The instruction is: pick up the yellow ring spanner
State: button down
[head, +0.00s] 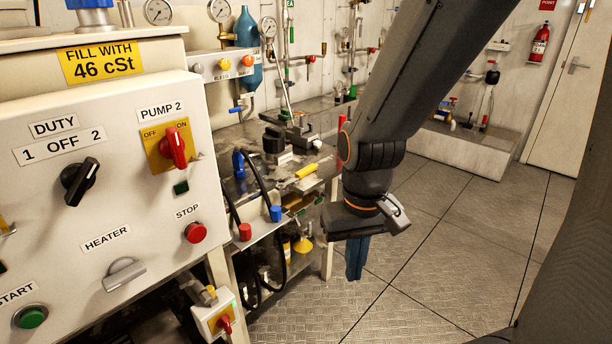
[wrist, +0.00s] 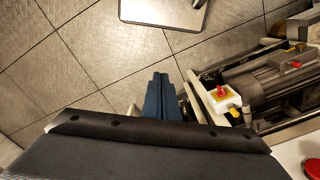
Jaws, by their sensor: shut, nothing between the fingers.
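A small yellow bar-shaped thing (head: 306,171) lies on the workbench top in the head view, near the bench's right front edge. It is too small to tell whether it is the yellow ring spanner. No spanner can be made out in the wrist view. My gripper (head: 355,262) hangs with its blue fingers pointing down over the floor, to the right of the bench and apart from the yellow thing. The fingers also show in the wrist view (wrist: 160,98); they are together with nothing between them.
A white control panel (head: 105,185) with knobs and buttons fills the left. The bench carries a vice (head: 290,135) and bottles, with a cluttered shelf below. In the wrist view, a motor (wrist: 275,85) stands at right. The tiled floor (head: 440,220) at right is clear.

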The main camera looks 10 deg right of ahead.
aim_at(305, 171)
jog(key=u, duration=0.55)
jog(key=k, duration=1.3)
jog(key=z, duration=0.05)
jog(key=i, duration=0.5)
jog(key=z, duration=1.05)
jog(key=i, duration=1.35)
jog(key=u, duration=0.9)
jog(key=i, duration=0.55)
jog(key=u, duration=0.65)
